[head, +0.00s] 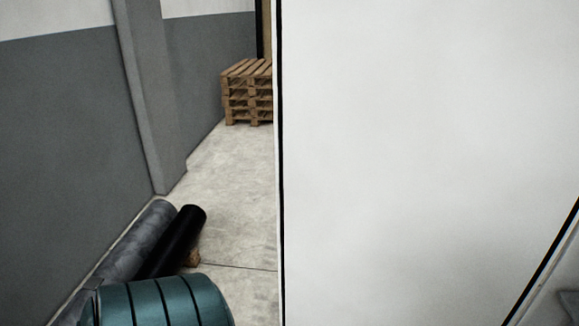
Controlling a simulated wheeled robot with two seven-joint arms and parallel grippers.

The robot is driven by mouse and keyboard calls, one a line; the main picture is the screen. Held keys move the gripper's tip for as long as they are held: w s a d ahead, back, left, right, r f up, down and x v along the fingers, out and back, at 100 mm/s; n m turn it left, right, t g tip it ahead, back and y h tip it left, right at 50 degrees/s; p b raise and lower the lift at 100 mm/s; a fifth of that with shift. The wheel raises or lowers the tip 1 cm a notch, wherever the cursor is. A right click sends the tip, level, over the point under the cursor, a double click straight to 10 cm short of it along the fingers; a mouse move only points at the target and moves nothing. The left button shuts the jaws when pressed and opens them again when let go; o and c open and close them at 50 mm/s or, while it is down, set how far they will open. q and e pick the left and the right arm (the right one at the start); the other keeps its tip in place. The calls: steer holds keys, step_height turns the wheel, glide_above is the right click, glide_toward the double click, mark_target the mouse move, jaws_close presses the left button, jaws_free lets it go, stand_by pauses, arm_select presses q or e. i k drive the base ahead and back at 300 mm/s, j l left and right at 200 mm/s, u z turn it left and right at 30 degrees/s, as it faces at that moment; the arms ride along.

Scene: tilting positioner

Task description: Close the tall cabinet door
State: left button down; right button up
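A large flat white panel (425,150) fills the right half of the head view, very close to me. It looks like the tall cabinet door, but I cannot tell for sure whether it is the door or a side of the cabinet. Its left edge is upright with a thin dark line. A slanted dark edge (545,258) bounds it at the lower right. No handle, hinge or cabinet opening shows. Neither of my grippers is in view.
A teal banded cylinder (165,302) and long grey (135,240) and black (175,240) rolls lie at the lower left beside the grey wall (65,130). Stacked wooden pallets (248,92) stand farther back. Concrete floor (235,190) is clear between the rolls and the panel.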

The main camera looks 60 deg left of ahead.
mark_target(426, 152)
steer(key=j, duration=1.15)
steer(key=i+j, duration=0.15)
steer(key=j, duration=2.1)
steer(key=i, duration=0.05)
